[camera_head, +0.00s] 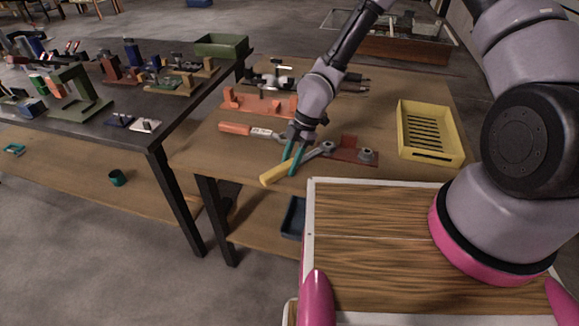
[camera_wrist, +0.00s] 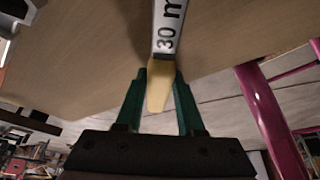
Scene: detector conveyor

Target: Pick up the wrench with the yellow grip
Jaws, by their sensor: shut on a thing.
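The wrench with the yellow grip (camera_head: 276,174) is at the front edge of the brown table in the head view, its grey head pointing right and back. In the wrist view its yellow grip (camera_wrist: 159,86) is between the green fingers, and its grey shank (camera_wrist: 169,28) reads "30 m". My gripper (camera_head: 297,160) with teal fingers is shut on the yellow grip; it also shows in the wrist view (camera_wrist: 158,105). I cannot tell whether the wrench is clear of the tabletop.
A wrench with an orange grip (camera_head: 234,128) lies just left of my gripper. A dark red fixture (camera_head: 348,146) is close on the right, and a yellow slotted tray (camera_head: 454,157) farther right. An orange block holder (camera_head: 243,103) stands behind. A dark table (camera_head: 130,128) with parts is at left.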

